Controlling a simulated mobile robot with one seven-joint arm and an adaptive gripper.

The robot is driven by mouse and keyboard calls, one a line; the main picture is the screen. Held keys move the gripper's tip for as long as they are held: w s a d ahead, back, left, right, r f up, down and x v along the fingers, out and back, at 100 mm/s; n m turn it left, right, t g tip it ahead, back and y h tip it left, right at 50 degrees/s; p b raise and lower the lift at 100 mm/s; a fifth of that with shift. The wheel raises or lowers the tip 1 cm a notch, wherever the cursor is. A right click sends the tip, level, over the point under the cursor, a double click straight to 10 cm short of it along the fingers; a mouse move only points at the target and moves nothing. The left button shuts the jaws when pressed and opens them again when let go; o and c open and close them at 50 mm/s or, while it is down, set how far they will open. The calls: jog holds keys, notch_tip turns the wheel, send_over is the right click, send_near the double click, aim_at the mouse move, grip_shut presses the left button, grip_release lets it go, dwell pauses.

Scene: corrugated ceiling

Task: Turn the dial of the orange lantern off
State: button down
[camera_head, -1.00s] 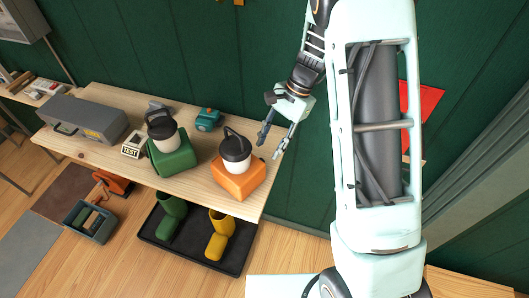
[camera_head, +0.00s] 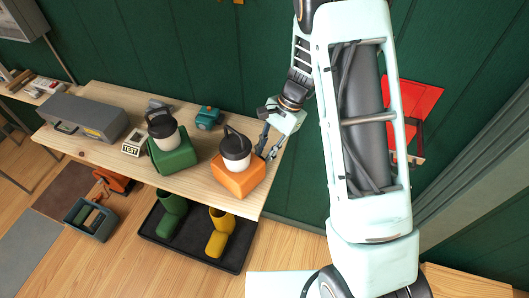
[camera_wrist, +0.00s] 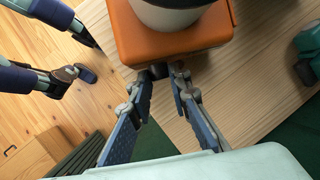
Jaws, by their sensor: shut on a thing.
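The orange lantern (camera_head: 238,176) has an orange base and a white body with a black cap and handle. It stands near the right end of the wooden bench. My gripper (camera_head: 267,154) is at the lantern's right side. In the wrist view, the two fingertips of my gripper (camera_wrist: 164,78) are closed around a small dark dial (camera_wrist: 159,70) on the side of the orange base (camera_wrist: 172,42). The fingers largely hide the dial, and its setting cannot be read.
A green lantern (camera_head: 173,158) stands left of the orange one, beside a TEST sign (camera_head: 134,143). A teal object (camera_head: 208,118) lies behind. A grey toolbox (camera_head: 88,118) is at the bench's left. Boots sit on a black tray (camera_head: 190,243) below.

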jog(key=shift+f+t+b, duration=0.2)
jog(key=shift+t+b, duration=0.1)
jog(key=shift+b, duration=0.8)
jog(key=shift+s+d+y+b, duration=0.1)
jog(key=shift+y+b, duration=0.4)
jog(key=shift+b, duration=0.2)
jog(key=shift+r, duration=0.2)
jog(key=c, duration=1.8)
grip_release()
jog(key=v, duration=1.2)
jog(key=shift+s, duration=0.25)
jog(key=shift+d, duration=0.1)
